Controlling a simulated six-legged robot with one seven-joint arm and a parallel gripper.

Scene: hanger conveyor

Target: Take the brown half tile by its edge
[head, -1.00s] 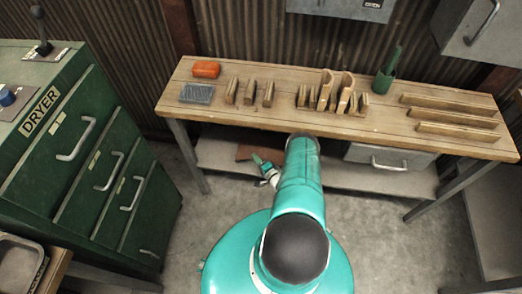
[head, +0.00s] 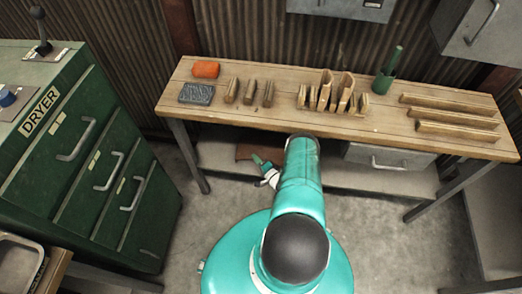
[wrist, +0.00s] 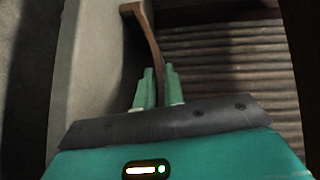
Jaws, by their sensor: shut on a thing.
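The brown half tile shows in the wrist view as a thin, curved brown edge (wrist: 143,28) that runs down between my fingers. My gripper (wrist: 159,75) has its green fingers closed on that edge, one finger on each side. In the head view the tile is a small brown patch (head: 244,151) under the bench top, on the lower shelf or just above it. My gripper (head: 257,161) meets it there, at the left end of the shelf. Most of the tile is hidden by the bench top in the head view.
The wooden bench top (head: 225,115) lies right above my gripper and bears an orange block (head: 206,69), a grey brush-like block (head: 196,94) and several wooden pieces. A green dryer cabinet (head: 90,150) stands left.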

